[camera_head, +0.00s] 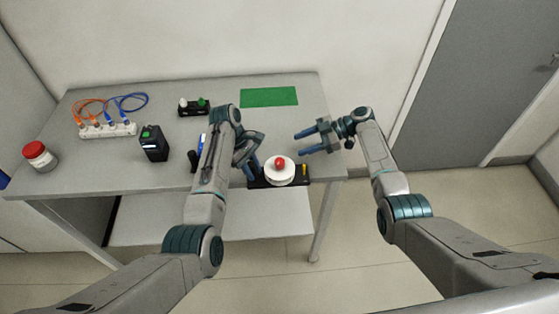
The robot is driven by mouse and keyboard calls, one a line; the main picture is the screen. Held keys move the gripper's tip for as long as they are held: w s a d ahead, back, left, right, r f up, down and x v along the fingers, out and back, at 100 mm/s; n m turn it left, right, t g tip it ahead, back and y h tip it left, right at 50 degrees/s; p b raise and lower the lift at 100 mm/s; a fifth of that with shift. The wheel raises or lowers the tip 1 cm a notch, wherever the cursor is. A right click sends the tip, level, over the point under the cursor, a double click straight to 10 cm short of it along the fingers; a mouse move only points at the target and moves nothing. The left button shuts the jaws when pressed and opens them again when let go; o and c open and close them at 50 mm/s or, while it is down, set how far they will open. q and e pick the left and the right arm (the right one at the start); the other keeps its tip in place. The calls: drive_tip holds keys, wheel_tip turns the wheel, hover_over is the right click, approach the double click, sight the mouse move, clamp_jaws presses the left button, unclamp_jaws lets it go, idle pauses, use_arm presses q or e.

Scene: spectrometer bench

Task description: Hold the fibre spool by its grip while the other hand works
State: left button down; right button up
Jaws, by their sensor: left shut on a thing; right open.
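The fibre spool appears to be the round white body (279,177) with a red knob (280,162) on top. It sits over a dark base (260,184) at the table's front edge, with a small yellow piece (304,169) at the right. My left gripper (251,172) is at the left side of the spool, its fingers pointing down and shut on it; the exact contact is partly hidden by the fingers and wrist. My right gripper (302,142) is open and empty, behind and to the right of the spool, its fingers pointing left above the table.
A green mat (268,97) lies at the back. A small holder with knobs (193,107), a black box (153,144), a white strip (107,130) with orange and blue cables, and a red-lidded jar (39,156) stand leftward. My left arm partly hides a blue-and-black item (195,157).

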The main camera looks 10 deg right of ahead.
sight(281, 161)
wheel_tip(281, 161, up, 4)
drive_tip(key=s+d+n+g, duration=0.1)
drive_tip(key=s+n+g, duration=0.15)
drive_tip(key=g, duration=0.25)
drive_tip(key=shift+n+h, duration=0.3)
drive_tip(key=shift+n, duration=0.05)
drive_tip(key=x, duration=1.1)
drive_tip(key=shift+w+a+f, duration=0.1)
drive_tip(key=shift+a+f, duration=0.1)
drive_tip(key=shift+c, duration=0.2)
drive_tip(key=c, duration=0.9)
drive_tip(key=shift+f, duration=0.1)
drive_tip(key=shift+c, duration=0.2)
